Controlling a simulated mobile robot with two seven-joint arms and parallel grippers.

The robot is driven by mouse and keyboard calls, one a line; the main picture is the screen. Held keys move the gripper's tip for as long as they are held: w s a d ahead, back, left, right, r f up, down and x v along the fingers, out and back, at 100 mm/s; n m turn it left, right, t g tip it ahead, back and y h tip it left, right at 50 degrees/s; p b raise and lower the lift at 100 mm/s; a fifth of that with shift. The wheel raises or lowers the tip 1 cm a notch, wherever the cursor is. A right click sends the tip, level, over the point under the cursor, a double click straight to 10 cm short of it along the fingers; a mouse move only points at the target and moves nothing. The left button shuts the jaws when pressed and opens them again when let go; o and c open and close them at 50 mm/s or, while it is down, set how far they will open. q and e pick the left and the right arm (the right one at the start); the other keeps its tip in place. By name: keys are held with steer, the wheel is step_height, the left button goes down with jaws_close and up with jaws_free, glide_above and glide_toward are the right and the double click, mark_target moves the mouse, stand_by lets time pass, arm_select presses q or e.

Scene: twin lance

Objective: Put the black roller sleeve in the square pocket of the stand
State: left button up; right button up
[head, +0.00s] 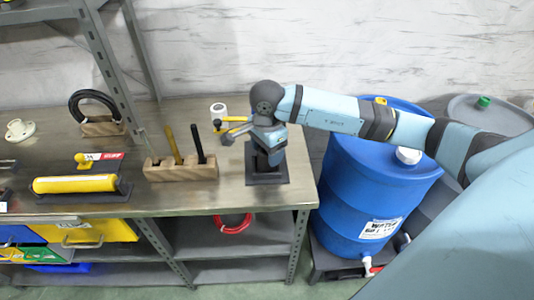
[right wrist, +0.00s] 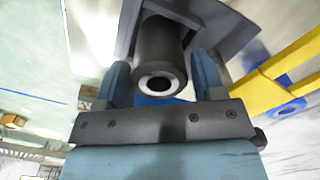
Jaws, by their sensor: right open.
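The black roller sleeve (right wrist: 160,62) shows in the right wrist view, its near end open with a pale ring inside. It stands between the two fingers of my right gripper (right wrist: 162,82), which is open, with a finger on each side. The sleeve's far end runs between the dark walls of the stand (right wrist: 225,30). How deep it sits in the square pocket is hidden. In the head view my right gripper (head: 268,155) points down over the stand's dark base plate (head: 267,180) and hides most of the sleeve. My left gripper is not in view.
A wooden block (head: 180,172) with upright handles is left of the stand. A yellow-tipped tool (head: 238,121) and a white roll (head: 218,110) are close behind my gripper. A blue barrel (head: 370,180) stands right of the bench. A yellow cylinder (head: 75,184) lies at left.

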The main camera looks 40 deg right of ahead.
step_height(320, 180, up, 10)
steer(key=shift+r, duration=0.25)
stand_by(0.6)
